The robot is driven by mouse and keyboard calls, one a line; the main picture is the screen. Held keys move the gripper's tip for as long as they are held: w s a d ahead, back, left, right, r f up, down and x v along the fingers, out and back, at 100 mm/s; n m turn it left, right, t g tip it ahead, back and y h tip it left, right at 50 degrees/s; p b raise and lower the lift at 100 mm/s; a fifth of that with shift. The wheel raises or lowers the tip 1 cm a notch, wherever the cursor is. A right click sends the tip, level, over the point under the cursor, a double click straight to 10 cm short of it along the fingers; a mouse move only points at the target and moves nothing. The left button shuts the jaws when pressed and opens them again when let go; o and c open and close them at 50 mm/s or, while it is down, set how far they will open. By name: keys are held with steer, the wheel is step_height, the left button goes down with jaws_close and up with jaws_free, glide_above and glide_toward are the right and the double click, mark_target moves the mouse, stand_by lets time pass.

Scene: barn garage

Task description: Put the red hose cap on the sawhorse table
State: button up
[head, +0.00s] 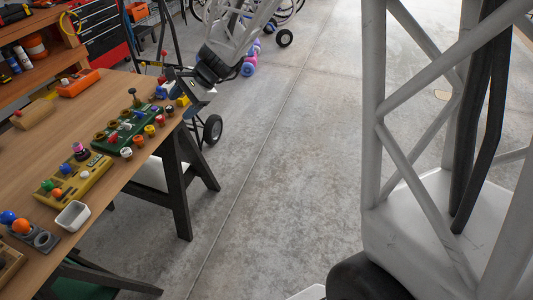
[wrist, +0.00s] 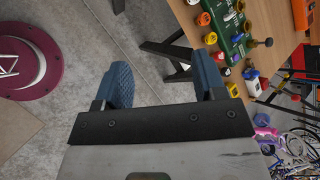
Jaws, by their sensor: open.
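The sawhorse table (head: 50,143) has a wooden top and dark trestle legs, and fills the left of the head view. It also shows at the upper right of the wrist view (wrist: 277,60). A green board (head: 128,142) on it carries several small coloured caps. A red piece (head: 113,138) stands on that board; I cannot tell surely whether it is the red hose cap. My gripper (head: 186,90) is by the table's far right corner.
A yellow board (head: 75,181) with coloured knobs, a small white bin (head: 72,216) and an orange case (head: 78,83) sit on the table. A red tool chest (head: 100,38) stands behind. Open concrete floor (head: 270,180) lies to the right.

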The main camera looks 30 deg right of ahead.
steer(key=s+d+r+n+h, duration=0.2)
steer(key=s+d+n+h, duration=0.1)
steer(key=s, duration=0.8)
steer(key=s+d+r+n+h, duration=0.2)
steer(key=s+n, duration=0.3)
steer(key=s, duration=0.6)
steer(key=s+d+r+n+h, duration=0.2)
steer(key=s+d+n+h, duration=0.1)
steer(key=s, duration=0.8)
steer(key=shift+d+n+h, duration=0.4)
steer(key=shift+d+n, duration=0.25)
steer(key=shift+n, duration=0.05)
